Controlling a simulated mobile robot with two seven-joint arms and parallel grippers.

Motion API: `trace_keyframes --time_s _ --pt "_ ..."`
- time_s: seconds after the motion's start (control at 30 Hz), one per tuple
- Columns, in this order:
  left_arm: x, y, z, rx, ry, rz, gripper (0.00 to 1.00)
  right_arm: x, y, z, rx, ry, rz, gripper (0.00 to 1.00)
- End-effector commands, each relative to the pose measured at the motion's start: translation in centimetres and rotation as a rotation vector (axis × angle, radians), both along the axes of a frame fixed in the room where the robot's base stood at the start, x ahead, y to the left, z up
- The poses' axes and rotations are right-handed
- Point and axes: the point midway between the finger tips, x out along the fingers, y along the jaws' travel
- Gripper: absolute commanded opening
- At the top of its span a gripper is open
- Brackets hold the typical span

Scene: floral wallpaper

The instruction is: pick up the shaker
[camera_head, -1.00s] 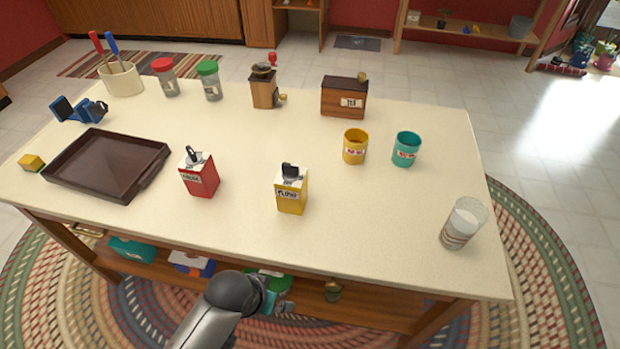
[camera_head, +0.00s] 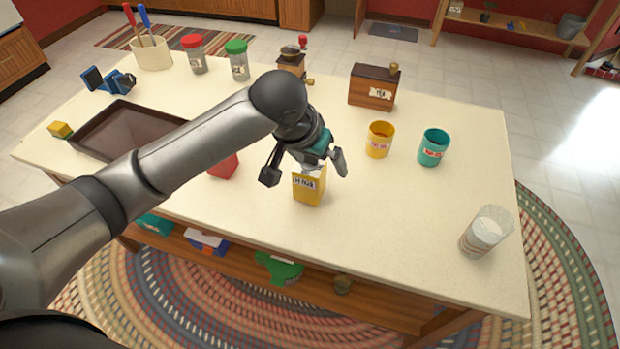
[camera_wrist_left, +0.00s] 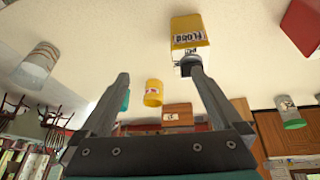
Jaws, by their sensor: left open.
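Two clear jars that look like shakers stand at the back left of the table: one with a red lid (camera_head: 195,60) and one with a green lid (camera_head: 238,66). The green-lidded one also shows upside down in the left wrist view (camera_wrist_left: 289,113). A clear glass-like container (camera_head: 485,233) with pale contents stands at the front right corner; I cannot tell if it is a shaker. It shows in the left wrist view (camera_wrist_left: 38,66). My left gripper (camera_head: 306,172) is open and empty, over the yellow flour box (camera_head: 308,192); its fingers (camera_wrist_left: 159,75) are spread. My right gripper is out of view.
A red box (camera_head: 224,167) and a dark tray (camera_head: 112,115) lie partly behind my arm. A yellow cup (camera_head: 379,140), a teal cup (camera_head: 433,148) and a wooden box (camera_head: 371,92) stand on the table (camera_head: 400,215). The front right is mostly clear.

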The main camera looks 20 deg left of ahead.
Motion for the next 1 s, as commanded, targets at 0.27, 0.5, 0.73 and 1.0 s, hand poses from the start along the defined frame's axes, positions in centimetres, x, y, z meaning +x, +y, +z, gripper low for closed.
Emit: trace_keyframes --time_s 0.27,0.5,0.73,1.0 --pt "1.4 3.5 4.8 0.071 0.014 0.105 1.00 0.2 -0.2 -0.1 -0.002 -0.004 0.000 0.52" --pt "1.9 4.1 4.2 0.082 0.024 0.132 1.00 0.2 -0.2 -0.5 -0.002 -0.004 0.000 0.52" --pt "3.8 3.9 -0.5 0.082 0.023 0.130 1.00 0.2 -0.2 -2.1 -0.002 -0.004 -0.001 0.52" --pt "5.3 3.8 -3.7 0.080 0.020 0.129 1.00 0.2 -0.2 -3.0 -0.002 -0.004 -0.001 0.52"
